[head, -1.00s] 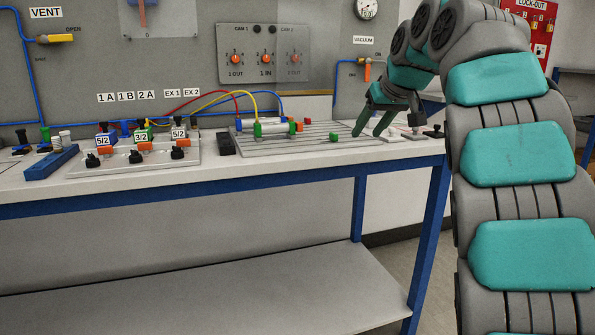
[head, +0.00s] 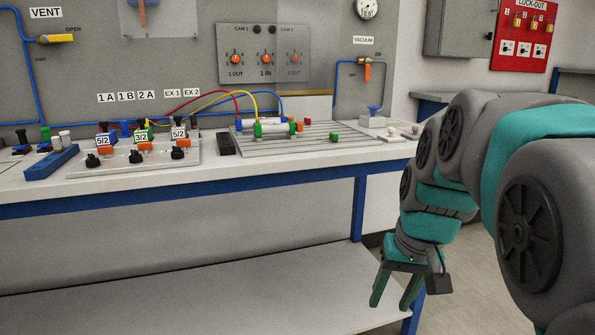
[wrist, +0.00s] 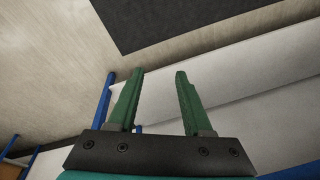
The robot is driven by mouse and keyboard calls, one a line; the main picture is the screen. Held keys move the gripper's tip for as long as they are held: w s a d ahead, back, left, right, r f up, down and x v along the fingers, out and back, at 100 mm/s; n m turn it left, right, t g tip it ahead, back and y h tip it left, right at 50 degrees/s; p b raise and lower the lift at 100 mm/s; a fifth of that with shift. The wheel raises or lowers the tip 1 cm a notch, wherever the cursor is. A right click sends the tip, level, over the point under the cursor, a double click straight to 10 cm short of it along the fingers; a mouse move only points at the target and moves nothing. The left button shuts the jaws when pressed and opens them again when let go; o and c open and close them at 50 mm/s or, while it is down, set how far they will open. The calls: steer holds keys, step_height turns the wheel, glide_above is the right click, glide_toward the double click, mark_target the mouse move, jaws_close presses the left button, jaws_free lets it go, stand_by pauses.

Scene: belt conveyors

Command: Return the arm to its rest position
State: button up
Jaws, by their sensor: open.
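My gripper (head: 392,294) hangs at the right in the head view, fingers pointing down, in front of the bench's right end and lower than its top. Its two green fingers are apart with nothing between them. The wrist view shows the same open fingers (wrist: 157,88) over the pale bench surfaces and the floor. My arm fills the right side of the head view, bent downward at the wrist.
The bench top (head: 300,172) carries a valve plate (head: 130,160), a slotted plate with a cylinder (head: 290,142), and a blue-topped block (head: 374,116). A lower shelf (head: 200,295) runs underneath. A blue leg (head: 359,208) stands near my gripper. Open floor (head: 475,255) lies right.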

steer(key=s+f+g, duration=0.2)
steer(key=s+f, duration=0.5)
steer(key=s, duration=0.3)
steer(key=s+f+n+g+h, duration=0.1)
steer(key=s+f, duration=0.5)
steer(key=s, duration=0.5)
steer(key=shift+s+a+f+g, duration=0.25)
steer(key=shift+a+f+g, duration=0.05)
steer(key=shift+f+g, duration=0.1)
